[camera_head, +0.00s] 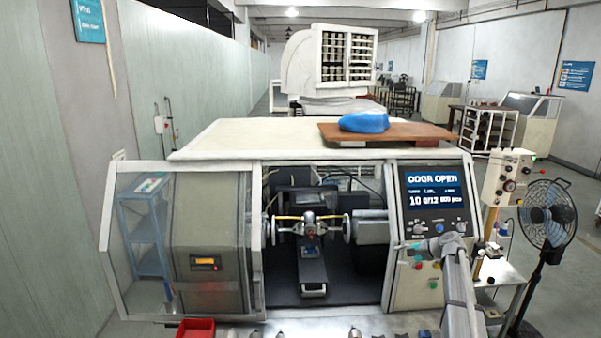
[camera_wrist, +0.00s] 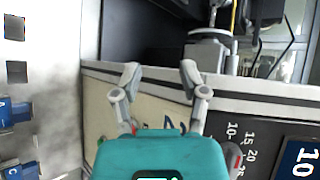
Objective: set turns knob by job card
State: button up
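The control panel (camera_head: 430,185) is at the right front of the winding machine. Its screen (camera_head: 433,190) reads DOOR OPEN and a large 10. Below it, a dial knob (camera_head: 419,228) sits at the left and another (camera_head: 461,226) at the right; their settings are too small to read. My gripper (camera_head: 402,246) is just below the left dial, apparently apart from it. In the wrist view my gripper (camera_wrist: 160,80) is open, with nothing between its fingers. A red knob edge (camera_wrist: 234,158) with scale numbers 10, 15, 20 shows right of it. I cannot identify a job card.
The machine's door is open onto the winding head (camera_head: 310,225). Red and green buttons (camera_head: 434,284) sit low on the panel. A red bin (camera_head: 195,328) is at the front left. A fan (camera_head: 547,215) and a control post (camera_head: 505,180) stand at the right.

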jog(key=s+a+f+n+g+h+b, duration=0.2)
jog(key=s+a+f+n+b, duration=0.2)
jog(key=s+f, duration=0.6)
jog(key=s+a+f+n+g+h+b, duration=0.3)
jog(key=s+a+f+b, duration=0.5)
jog(key=s, duration=0.5)
jog(key=s+a+f+n+g+h+b, duration=0.2)
jog(key=s+a+f+n+b, duration=0.3)
jog(key=s+f+b, duration=0.3)
jog(key=s+a+f+h, duration=0.1)
jog(key=s+f, duration=0.3)
jog(key=shift+b, duration=0.3)
